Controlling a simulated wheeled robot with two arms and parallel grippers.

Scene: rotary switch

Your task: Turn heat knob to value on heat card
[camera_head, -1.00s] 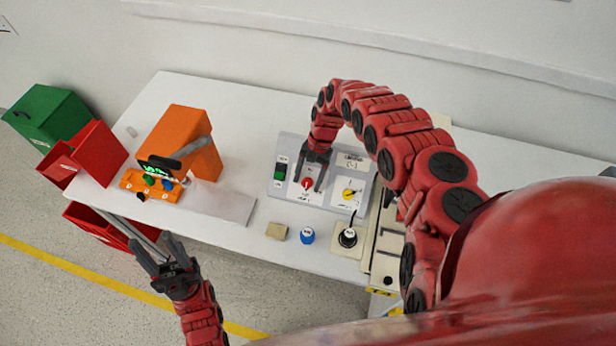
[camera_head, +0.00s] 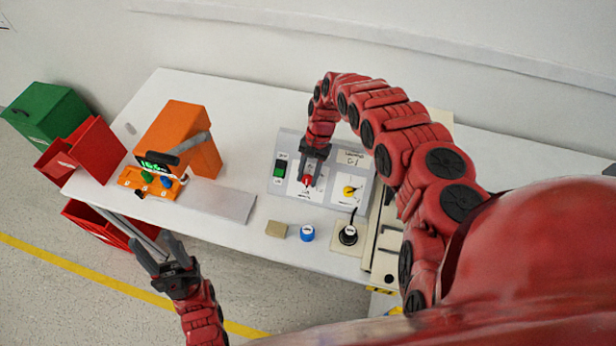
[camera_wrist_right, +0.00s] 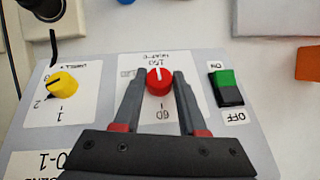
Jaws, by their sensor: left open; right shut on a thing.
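The red heat knob (camera_wrist_right: 159,81) sits on the grey control panel (camera_wrist_right: 215,62); in the wrist view its white mark lies toward the label reading 150, with 60 on the opposite side. It also shows in the head view (camera_head: 307,180). My right gripper (camera_wrist_right: 159,86) is shut on the red knob, one finger on each side. My left gripper (camera_head: 160,254) is open and empty, off the table's front left edge. No heat card can be made out clearly; the panel's small print is too small to read.
A yellow knob (camera_wrist_right: 62,84) and a green and black ON/OFF switch (camera_wrist_right: 226,88) flank the red knob. An orange machine (camera_head: 183,142) with a green display stands left on the table. A blue capped item (camera_head: 307,233) and a tan block (camera_head: 276,229) lie in front.

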